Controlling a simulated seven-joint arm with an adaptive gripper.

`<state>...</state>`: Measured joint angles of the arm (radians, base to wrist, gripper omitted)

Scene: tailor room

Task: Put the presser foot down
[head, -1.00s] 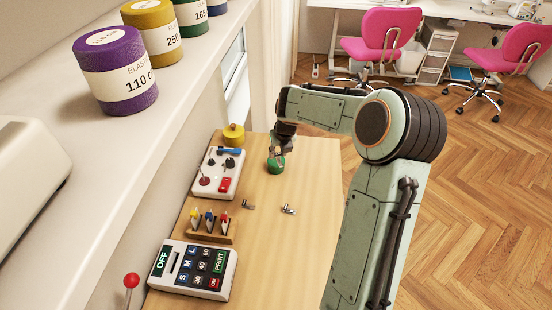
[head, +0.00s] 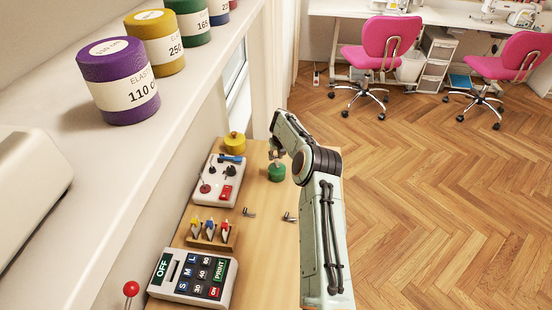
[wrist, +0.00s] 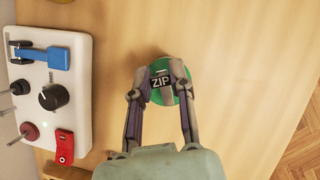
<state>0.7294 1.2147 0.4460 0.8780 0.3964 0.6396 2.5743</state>
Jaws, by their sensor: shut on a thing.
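My gripper (wrist: 163,85) is over a round green object (wrist: 186,88) on the table, with its fingers close together around a small grey piece beside a black "ZIP" label (wrist: 162,83). The grey piece appears to be the presser foot, mostly hidden by the fingers. I cannot tell whether it touches the green object or whether the label belongs to it. In the head view, the green object (head: 277,174) stands under my gripper (head: 275,155). Two small metal pieces like presser feet lie on the table, one left (head: 249,212) and one right (head: 289,217).
A white control panel (head: 209,190) with a blue lever (wrist: 58,58) and red switch (wrist: 65,147) stands left of the gripper. A yellow round object (head: 235,145) is behind it. A wooden rack (head: 212,240) and keypad box (head: 190,277) stand nearer. Bare wood lies right of the green object.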

